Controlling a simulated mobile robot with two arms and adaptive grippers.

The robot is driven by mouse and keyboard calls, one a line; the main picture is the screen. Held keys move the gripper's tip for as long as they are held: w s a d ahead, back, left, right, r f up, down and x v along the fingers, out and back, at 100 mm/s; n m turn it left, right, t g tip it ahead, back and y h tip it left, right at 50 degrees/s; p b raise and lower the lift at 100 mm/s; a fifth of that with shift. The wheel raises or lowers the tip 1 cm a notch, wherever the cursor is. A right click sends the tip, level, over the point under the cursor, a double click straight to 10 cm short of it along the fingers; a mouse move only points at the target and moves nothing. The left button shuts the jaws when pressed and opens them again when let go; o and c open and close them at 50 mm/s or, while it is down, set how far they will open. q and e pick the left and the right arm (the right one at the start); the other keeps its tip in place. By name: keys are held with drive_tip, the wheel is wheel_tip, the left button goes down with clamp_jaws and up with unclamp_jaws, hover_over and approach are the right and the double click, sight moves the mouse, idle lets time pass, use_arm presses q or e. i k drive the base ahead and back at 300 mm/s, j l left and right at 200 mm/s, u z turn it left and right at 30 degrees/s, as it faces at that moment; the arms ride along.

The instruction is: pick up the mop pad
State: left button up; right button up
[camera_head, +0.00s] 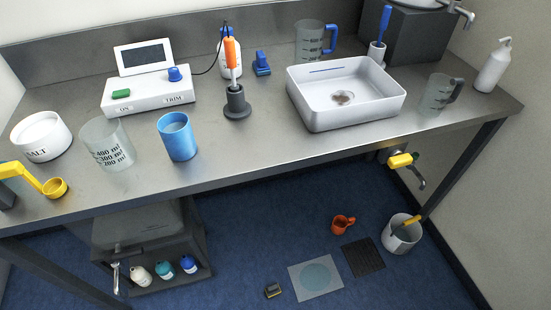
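No thing in view is clearly marked as the mop pad. On the blue floor in front of the table lies a flat light grey square with a round teal patch (316,277). A dark ribbed flat mat (362,257) lies beside it to the right. A small dark block with a yellowish top (272,290) lies to the left of the grey square. I cannot tell which of these is the mop pad. Neither of my grippers is in view.
The grey table (270,150) carries a white basin (345,112), blue cup (178,140), measuring beaker (108,145) and salt tub (41,137). On the floor stand an orange jug (342,224) and a bucket (398,246). A low shelf unit (205,272) holds small bottles at left.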

sight(273, 290)
drive_tip(key=k+u, duration=0.1)
drive_tip(key=k, duration=0.95)
